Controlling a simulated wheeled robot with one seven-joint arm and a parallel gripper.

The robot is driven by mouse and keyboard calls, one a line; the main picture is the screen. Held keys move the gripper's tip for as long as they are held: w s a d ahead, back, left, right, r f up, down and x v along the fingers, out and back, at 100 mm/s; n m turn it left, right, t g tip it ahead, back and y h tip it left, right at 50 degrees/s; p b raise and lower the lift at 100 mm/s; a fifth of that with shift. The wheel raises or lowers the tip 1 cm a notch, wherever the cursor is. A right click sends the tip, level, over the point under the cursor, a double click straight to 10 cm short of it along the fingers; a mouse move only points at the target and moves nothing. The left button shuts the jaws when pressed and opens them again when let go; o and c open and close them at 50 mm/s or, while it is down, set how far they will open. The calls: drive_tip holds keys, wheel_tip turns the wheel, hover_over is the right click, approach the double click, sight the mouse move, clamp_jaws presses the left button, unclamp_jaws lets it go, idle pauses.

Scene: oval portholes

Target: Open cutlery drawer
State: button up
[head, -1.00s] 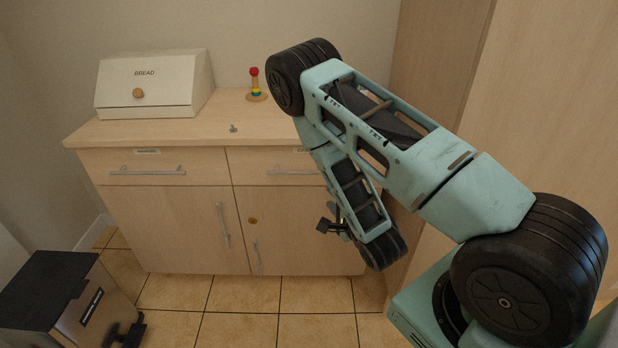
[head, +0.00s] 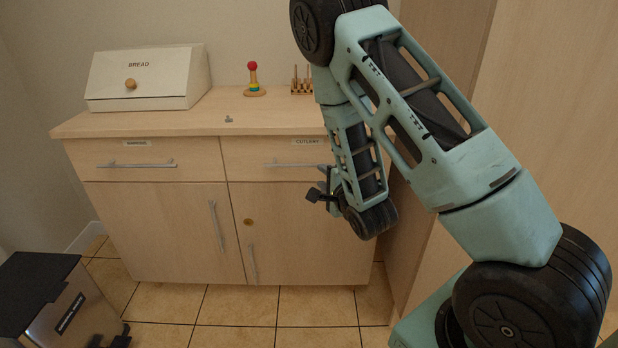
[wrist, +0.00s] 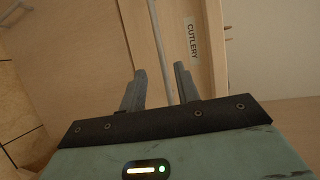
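The cutlery drawer (head: 262,150) is the right of two drawers in the wooden cabinet and is closed. Its label (head: 307,142) reads CUTLERY, also legible in the wrist view (wrist: 192,40). Its thin grey bar handle (head: 290,165) runs horizontally, its right end partly hidden by my arm. In the wrist view the handle (wrist: 162,45) passes through the gap between my fingers. My gripper (wrist: 160,85) is open, with space on both sides of the bar. In the head view my gripper (head: 320,190) appears near the handle's right end; its exact distance is unclear.
A left drawer (head: 140,152) and lower doors (head: 165,230) are closed. On the counter stand a bread box (head: 150,78), a ring stacker (head: 254,82) and a pegged wooden toy (head: 301,82). A dark-topped bin (head: 40,285) is lower left. A tall wooden panel (head: 445,40) stands right.

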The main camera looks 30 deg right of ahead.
sight(310, 166)
drive_tip(key=b+x, duration=0.2)
drive_tip(key=x, duration=0.8)
drive_tip(key=shift+w+d+b, duration=0.1)
drive_tip(key=shift+b, duration=0.25)
clamp_jaws()
